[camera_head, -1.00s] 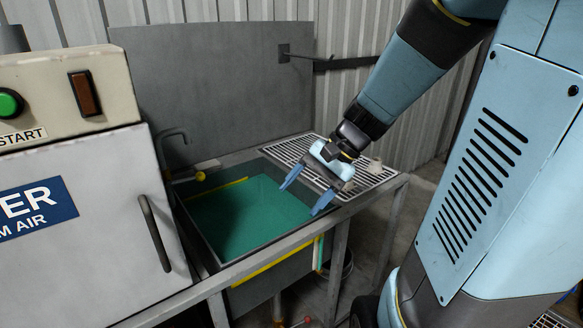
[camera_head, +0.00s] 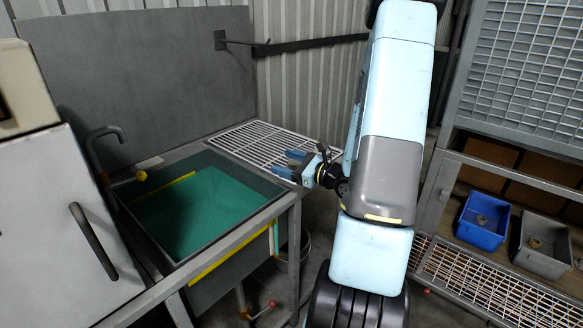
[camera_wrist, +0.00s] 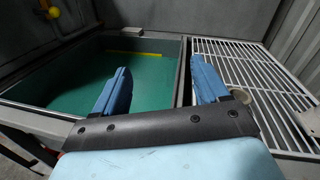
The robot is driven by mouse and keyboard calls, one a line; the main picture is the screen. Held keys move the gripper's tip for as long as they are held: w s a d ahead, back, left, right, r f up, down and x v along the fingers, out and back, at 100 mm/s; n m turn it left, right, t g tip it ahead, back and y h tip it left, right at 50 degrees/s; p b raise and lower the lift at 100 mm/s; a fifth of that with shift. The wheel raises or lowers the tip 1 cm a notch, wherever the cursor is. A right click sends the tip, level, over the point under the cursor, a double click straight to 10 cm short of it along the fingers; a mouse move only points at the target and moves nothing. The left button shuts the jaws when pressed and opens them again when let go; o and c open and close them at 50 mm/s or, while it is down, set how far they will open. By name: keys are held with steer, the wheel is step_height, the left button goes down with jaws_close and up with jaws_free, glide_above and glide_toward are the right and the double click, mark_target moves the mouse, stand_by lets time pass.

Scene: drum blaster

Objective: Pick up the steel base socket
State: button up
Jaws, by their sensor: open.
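A small round beige-grey piece (camera_wrist: 241,96) lies on the white slatted rack (camera_wrist: 225,55) in the wrist view, just right of my right finger and partly covered by it. It may be the steel base socket; too little shows to be sure. In the head view it cannot be made out behind my gripper. My gripper (camera_head: 287,163) is open and empty beside the front right part of the rack. In the wrist view my gripper (camera_wrist: 160,66) has its blue fingers spread, over the edge between the basin and the rack.
A green-floored basin (camera_head: 118,203) with a tap (camera_head: 100,135) adjoins the rack. A white cabinet (camera_head: 50,200) stands left. At right, a blue bin (camera_head: 465,228) and a grey bin (camera_head: 545,266) each hold a small round piece on a shelf.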

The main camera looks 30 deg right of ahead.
mark_target(294, 164)
steer(key=d+f+m+t+h, duration=0.2)
steer(key=d+f+m+h, duration=0.5)
steer(key=d, duration=0.3)
steer(key=shift+t, duration=0.3)
steer(key=w, duration=0.8)
steer(key=w+a, duration=0.1)
steer(key=w, duration=0.4)
steer(key=shift+a, duration=0.1)
steer(key=shift+c, duration=0.2)
steer(key=shift+r, duration=0.1)
jaws_close()
